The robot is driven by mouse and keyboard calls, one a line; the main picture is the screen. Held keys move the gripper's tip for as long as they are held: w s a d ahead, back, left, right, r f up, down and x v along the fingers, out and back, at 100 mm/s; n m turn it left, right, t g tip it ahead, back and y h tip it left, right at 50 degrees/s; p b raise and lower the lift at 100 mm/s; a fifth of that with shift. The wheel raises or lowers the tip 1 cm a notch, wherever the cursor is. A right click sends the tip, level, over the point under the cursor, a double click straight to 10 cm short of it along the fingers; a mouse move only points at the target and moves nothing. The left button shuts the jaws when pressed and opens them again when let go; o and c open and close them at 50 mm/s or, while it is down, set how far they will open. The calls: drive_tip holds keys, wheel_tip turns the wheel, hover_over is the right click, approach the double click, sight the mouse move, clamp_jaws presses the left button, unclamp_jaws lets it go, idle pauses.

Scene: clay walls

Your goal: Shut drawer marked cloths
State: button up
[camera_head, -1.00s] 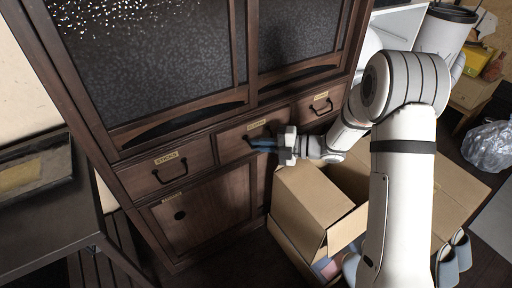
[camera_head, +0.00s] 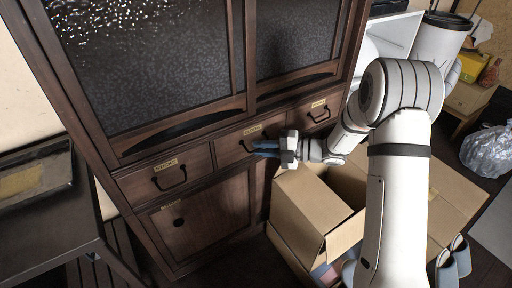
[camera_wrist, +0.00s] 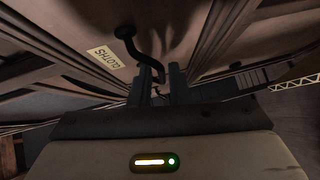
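The drawer marked cloths (camera_head: 230,149) is the middle one of three in the dark wooden cabinet. Its front looks about level with its neighbours in the head view. Its label (camera_wrist: 103,58) reads CLOTHS in the wrist view, beside a black curved handle (camera_wrist: 129,40). My gripper (camera_head: 258,150) is at the handle, coming from the right. Its two blue fingers look apart in the head view. In the wrist view the fingers (camera_wrist: 157,80) show a gap, with the handle's lower end at or near it. Whether they touch the handle is unclear.
The sticks drawer (camera_head: 196,168) is to the left and another labelled drawer (camera_head: 307,111) to the right. An open cardboard box (camera_head: 303,207) stands close below my arm. A dark table (camera_head: 50,225) stands at left. A clear plastic bag (camera_head: 487,150) lies at far right.

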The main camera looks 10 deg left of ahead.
drive_tip(key=d, duration=0.4)
drive_tip(key=d+p, duration=0.1)
drive_tip(key=shift+d+r, duration=0.35)
drive_tip(key=shift+d, duration=0.05)
drive_tip(key=w+d+r+m+t+h+p, duration=0.3)
drive_tip(key=w+r+m+t+p, duration=0.15)
drive_tip(key=r, duration=0.35)
drive_tip(key=w+d+r+m+t+h+p, duration=0.3)
drive_tip(key=d+r+m+t+p, duration=0.15)
drive_tip(key=r, duration=0.45)
drive_tip(key=s+d+r+m+t+h+p, duration=0.2)
drive_tip(key=d+r+m+h+p, duration=0.65)
drive_tip(key=r+m, duration=0.2)
drive_tip(key=s+d+r+m+g+h+p, duration=0.3)
drive_tip(key=s+d+r+m+p, duration=0.45)
drive_tip(key=s, duration=0.45)
drive_tip(key=s+a+r+m+g+p, duration=0.1)
drive_tip(key=s+r+m+g+p, duration=0.1)
drive_tip(key=s, duration=0.6)
drive_tip(key=s+a+r+m+g+y+p, duration=0.1)
drive_tip(key=s+r+m+g+p, duration=0.2)
drive_tip(key=s, duration=0.6)
drive_tip(key=m, duration=0.2)
drive_tip(key=shift+r+m, duration=0.3)
